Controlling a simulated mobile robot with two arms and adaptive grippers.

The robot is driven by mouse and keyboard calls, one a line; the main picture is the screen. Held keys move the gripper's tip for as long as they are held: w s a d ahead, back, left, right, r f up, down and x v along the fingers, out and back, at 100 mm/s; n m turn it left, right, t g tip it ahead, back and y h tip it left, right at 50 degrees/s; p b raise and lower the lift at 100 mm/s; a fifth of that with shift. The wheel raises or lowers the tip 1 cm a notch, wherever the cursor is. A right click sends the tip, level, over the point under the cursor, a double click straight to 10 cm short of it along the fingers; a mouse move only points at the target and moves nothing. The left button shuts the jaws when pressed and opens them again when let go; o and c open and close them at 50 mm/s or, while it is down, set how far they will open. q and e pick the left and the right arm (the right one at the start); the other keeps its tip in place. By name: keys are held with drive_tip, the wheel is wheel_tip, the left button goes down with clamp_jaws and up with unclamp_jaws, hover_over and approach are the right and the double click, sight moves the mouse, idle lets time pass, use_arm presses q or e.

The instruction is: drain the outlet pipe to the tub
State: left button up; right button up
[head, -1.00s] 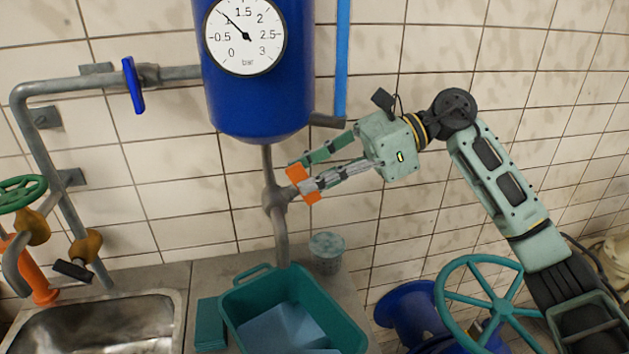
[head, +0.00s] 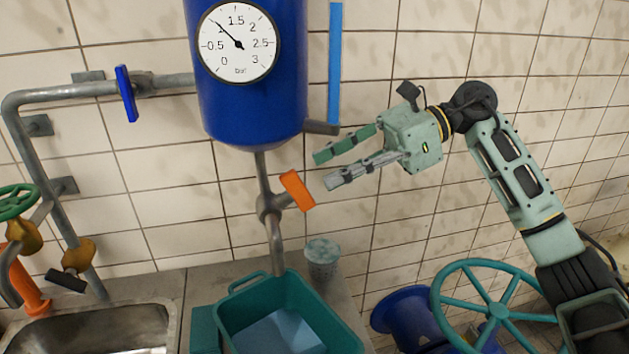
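The outlet pipe (head: 276,243) comes down from the bottom of the blue tank (head: 250,90) and ends above the teal tub (head: 337,318). A valve body sits on this pipe, and its orange handle (head: 297,190) stands out to the right, tilted. Light blue content (head: 278,332) shows in the tub; I cannot tell whether it is water. My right gripper (head: 322,170) is open and empty, just right of the orange handle with a small gap. My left gripper is not in view.
A gauge (head: 237,42) on the tank reads about 1. A blue valve handle (head: 126,93) is on the inlet pipe at left. A cup (head: 322,258) stands behind the tub. A metal sink (head: 95,330) is at left and a teal handwheel (head: 495,305) at lower right.

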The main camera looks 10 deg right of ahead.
drive_tip(key=v, duration=0.7)
drive_tip(key=shift+a+f, duration=0.15)
